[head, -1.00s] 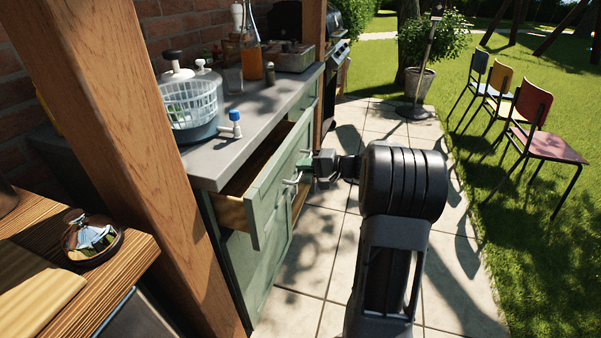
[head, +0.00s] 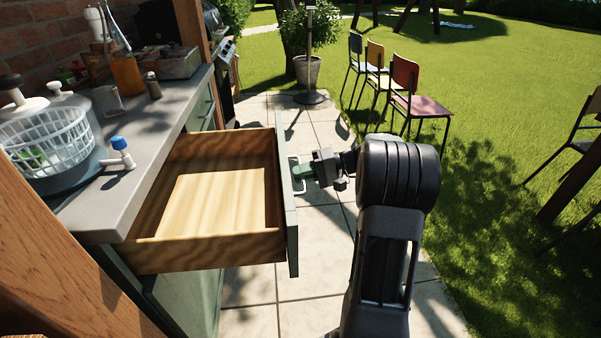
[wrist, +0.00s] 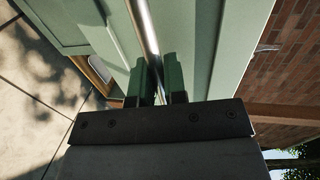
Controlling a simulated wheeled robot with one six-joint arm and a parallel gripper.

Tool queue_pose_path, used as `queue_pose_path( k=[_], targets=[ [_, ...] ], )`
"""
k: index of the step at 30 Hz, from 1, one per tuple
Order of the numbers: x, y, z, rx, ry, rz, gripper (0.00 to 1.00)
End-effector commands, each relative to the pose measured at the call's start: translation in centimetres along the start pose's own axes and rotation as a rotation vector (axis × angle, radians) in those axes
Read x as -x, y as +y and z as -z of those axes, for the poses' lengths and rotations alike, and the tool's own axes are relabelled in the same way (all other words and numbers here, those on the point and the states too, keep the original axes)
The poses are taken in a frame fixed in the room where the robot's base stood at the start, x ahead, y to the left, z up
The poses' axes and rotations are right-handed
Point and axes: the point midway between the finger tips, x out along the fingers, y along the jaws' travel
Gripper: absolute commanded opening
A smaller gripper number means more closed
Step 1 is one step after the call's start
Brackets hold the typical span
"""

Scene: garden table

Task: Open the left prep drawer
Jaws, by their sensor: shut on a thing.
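The prep drawer (head: 215,205) stands far out from the green cabinet under the grey counter. Its wooden inside shows and looks empty. Its green front (head: 288,205) faces right, with a metal bar handle (head: 296,178) on it. My gripper (head: 305,171) is at that handle, shut on it. In the wrist view the green fingers (wrist: 159,80) sit on both sides of the metal bar (wrist: 149,35), close to the green drawer front. The exact contact of the fingertips is hard to see.
On the counter (head: 120,200) stand a salad spinner (head: 48,140), a tap-like piece with a blue top (head: 119,155), an orange bottle (head: 126,72) and a tray (head: 167,64). A wooden post (head: 60,270) is at the lower left.

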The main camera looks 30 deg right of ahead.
Motion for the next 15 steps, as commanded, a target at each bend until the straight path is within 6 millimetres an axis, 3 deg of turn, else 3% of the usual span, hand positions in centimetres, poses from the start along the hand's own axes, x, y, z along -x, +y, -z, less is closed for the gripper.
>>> queue_pose_path(
  k=[11,12,15],
  targets=[
    [0.19,-0.06,0.08,0.003,0.002,0.001,0.0],
    [0.2,-0.06,0.09,0.003,0.003,0.001,0.16],
    [0.21,-0.04,0.07,0.003,0.003,0.001,0.26]
  ],
)
